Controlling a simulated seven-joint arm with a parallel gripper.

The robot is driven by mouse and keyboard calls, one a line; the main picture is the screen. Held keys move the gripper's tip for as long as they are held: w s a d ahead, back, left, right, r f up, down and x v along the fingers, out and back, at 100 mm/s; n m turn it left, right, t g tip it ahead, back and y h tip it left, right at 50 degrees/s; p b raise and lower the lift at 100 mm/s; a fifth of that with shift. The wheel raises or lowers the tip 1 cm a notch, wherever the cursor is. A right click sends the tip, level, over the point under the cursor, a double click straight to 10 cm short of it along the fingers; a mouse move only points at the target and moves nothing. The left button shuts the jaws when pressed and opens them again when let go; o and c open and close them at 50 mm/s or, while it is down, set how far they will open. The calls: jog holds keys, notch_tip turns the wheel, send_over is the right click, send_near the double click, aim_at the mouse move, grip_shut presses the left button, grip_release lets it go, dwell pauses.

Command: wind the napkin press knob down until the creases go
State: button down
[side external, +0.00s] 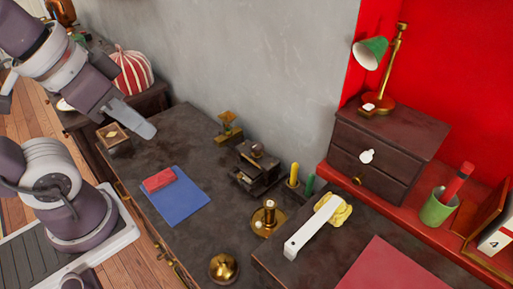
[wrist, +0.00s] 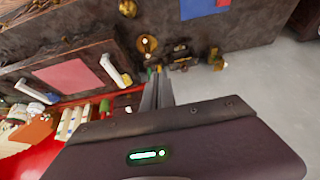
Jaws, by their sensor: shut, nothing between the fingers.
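A small dark wooden press-like stand (side external: 255,170) with a round knob (side external: 257,150) on top stands on the dark worktop near the grey wall. I take it for the napkin press. It also shows small and dark in the wrist view (wrist: 181,53). Any napkin or creases in it are too small to tell. My gripper (side external: 150,132) is shut and empty, raised over the left part of the worktop, well to the left of the press and apart from it. In the wrist view the closed fingers (wrist: 157,84) point towards the worktop.
A brass stand (side external: 228,129) is behind the press. Candles (side external: 294,174) and a brass candlestick (side external: 268,217) stand to its right and front. A blue book (side external: 178,203) with a red block (side external: 158,180), a brass bell (side external: 223,268) and a drawer chest (side external: 385,150) are around.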

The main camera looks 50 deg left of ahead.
dwell(0.4)
jog(key=c, duration=1.9)
grip_release()
jog(key=shift+w, duration=0.1)
jog(key=o, duration=1)
jog(key=w+r+n+g, duration=0.1)
jog(key=w+n, duration=0.4)
jog(key=w, duration=0.5)
jog(key=shift+w+a+r+n+g+h, duration=0.3)
jog(key=shift+w+a+r, duration=0.1)
jog(key=n+g, duration=0.4)
jog(key=n, duration=1.1)
send_over(257, 144)
notch_tip(257, 144, down, 25)
jog(key=shift+d+r, duration=0.1)
jog(key=shift+r, duration=0.05)
notch_tip(257, 144, down, 7)
jog(key=shift+r, duration=0.1)
jog(key=shift+f, duration=0.35)
